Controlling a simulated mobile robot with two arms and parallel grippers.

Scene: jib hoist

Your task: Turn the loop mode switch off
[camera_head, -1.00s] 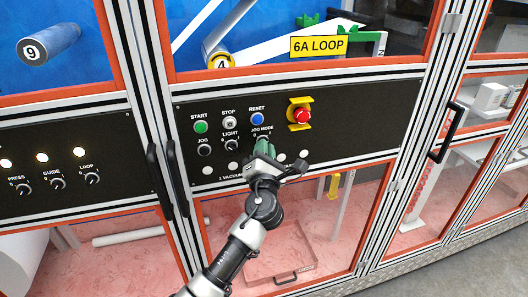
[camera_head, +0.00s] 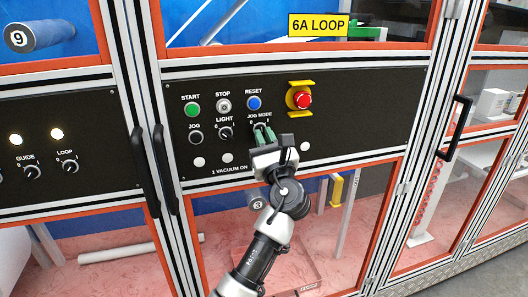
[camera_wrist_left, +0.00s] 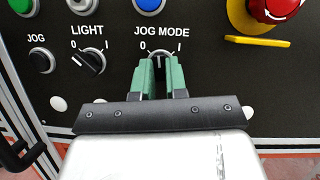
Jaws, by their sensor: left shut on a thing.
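My left gripper (camera_head: 264,134) is at the black panel, on the switch labelled JOG MODE. In the left wrist view, its green fingers (camera_wrist_left: 160,76) are closed around the JOG MODE knob (camera_wrist_left: 159,60), one on each side. The knob is mostly hidden between them, and its exact setting is hard to tell. The 0 and 1 marks show on either side above it. A separate switch labelled LOOP (camera_head: 69,170) sits on the left panel, away from the gripper. My right gripper is not in view.
The LIGHT switch (camera_wrist_left: 88,62) and JOG knob (camera_wrist_left: 41,61) are left of the gripper. A red emergency stop (camera_head: 303,100) with yellow guard is to the upper right. Black door handles (camera_head: 148,170) stand out left of the panel. A yellow 6A LOOP sign (camera_head: 318,25) hangs above.

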